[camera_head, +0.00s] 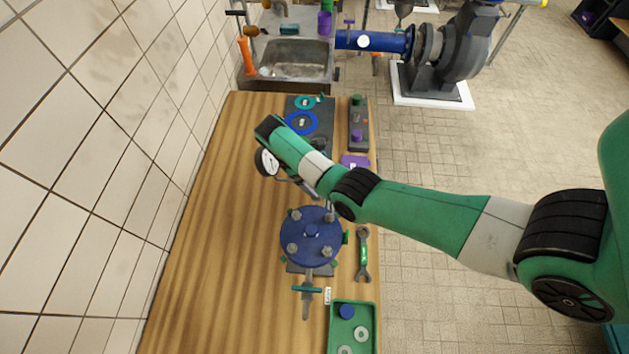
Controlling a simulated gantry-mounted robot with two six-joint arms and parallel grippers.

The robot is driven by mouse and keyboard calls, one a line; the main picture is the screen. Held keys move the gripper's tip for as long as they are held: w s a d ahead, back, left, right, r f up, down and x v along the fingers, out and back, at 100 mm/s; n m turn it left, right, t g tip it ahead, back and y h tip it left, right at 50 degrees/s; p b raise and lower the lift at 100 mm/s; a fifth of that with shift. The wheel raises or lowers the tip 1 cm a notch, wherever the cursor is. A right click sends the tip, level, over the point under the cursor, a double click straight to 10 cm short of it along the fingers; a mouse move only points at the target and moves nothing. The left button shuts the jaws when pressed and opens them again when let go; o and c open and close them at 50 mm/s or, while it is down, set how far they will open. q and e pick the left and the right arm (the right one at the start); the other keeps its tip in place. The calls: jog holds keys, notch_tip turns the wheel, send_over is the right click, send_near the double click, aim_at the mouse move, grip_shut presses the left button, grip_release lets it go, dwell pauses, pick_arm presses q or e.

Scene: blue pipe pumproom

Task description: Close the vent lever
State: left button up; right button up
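A blue round vessel lid (311,236) with several bolts stands on the wooden bench. A grey valve stem sticks out at its near side, with a teal lever (307,289) lying crosswise on it. I cannot tell for sure whether this is the vent lever. A dial gauge (266,162) stands on the far side of the vessel. My green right arm reaches in from the right over the bench, beyond the lid. Its gripper is not clearly visible under the arm, so its fingers cannot be made out. My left arm is not in view.
A wrench (363,255) lies right of the vessel. A green tray (338,320) with washers and a blue part is at the near right. Dark boards with rings and plugs lie at the far end, before the sink (294,60). The bench's left side is clear beside the tiled wall.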

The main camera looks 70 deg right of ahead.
jog(key=p+v, duration=0.3)
jog(key=v, duration=0.6)
jog(key=shift+p, duration=0.35)
jog(key=shift+r, duration=0.1)
